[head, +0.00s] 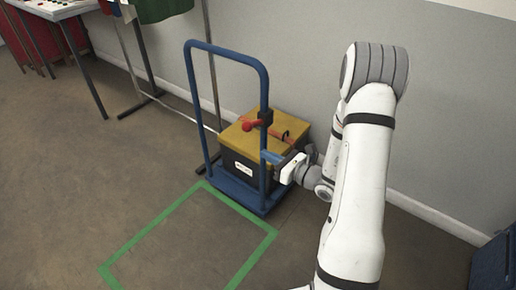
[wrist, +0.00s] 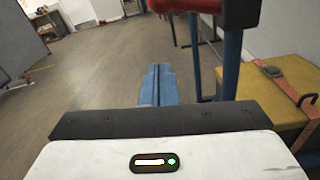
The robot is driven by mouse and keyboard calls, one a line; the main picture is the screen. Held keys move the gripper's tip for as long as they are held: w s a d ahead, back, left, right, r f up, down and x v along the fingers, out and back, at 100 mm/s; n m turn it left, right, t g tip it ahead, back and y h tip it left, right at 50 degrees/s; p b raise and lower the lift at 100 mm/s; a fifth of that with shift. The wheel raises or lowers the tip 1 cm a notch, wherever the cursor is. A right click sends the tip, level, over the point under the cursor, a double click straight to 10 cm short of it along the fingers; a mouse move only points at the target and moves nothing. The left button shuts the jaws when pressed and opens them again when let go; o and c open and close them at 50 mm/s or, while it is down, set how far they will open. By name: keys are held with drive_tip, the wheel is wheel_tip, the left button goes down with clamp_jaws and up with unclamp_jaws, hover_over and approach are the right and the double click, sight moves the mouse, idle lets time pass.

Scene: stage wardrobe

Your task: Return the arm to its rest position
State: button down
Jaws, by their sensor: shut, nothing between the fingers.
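My white arm reaches from the lower right of the head view toward a blue trolley. My gripper (head: 272,157) is at the trolley's near handle post, beside a box with a yellow lid. In the wrist view its blue fingers (wrist: 157,86) are together and hold nothing. The red lever (head: 252,124) on the trolley's handle (head: 264,95) is just above the fingers; it shows red at the top of the wrist view (wrist: 190,5). I cannot tell whether the fingers touch the post.
The trolley (head: 236,186) carries the yellow-lidded box (head: 236,148) with a strap over it, close to the wall. A green floor outline (head: 150,228) lies in front. A clothes rail and a table (head: 60,12) stand at upper left. A dark blue object (head: 495,262) is at lower right.

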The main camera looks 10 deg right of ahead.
drive_tip(key=shift+s+d, duration=0.3)
drive_tip(key=shift+s, duration=0.1)
drive_tip(key=shift+r, duration=0.1)
drive_tip(key=s+a+r+n+g+p, duration=0.6)
drive_tip(key=s+r+n, duration=0.15)
drive_tip(key=r, duration=0.25)
drive_tip(key=s+a+r+n+g+p, duration=0.5)
drive_tip(key=s+r+n+g, duration=0.2)
drive_tip(key=r+n, duration=0.25)
drive_tip(key=s+d+r+n+t+h+p, duration=0.1)
drive_tip(key=s+d+r+n+h+p, duration=0.3)
drive_tip(key=r, duration=0.4)
drive_tip(key=s+d+r+n+t+h+p, duration=0.1)
drive_tip(key=s+d+r+n+h+p, duration=0.3)
drive_tip(key=d+r+n+h+p, duration=0.2)
wheel_tip(320, 180, up, 3)
drive_tip(key=shift+r+n+t+h+p, duration=0.15)
drive_tip(key=shift+n+t+h+p, duration=0.15)
drive_tip(key=shift+n+h+p, duration=0.7)
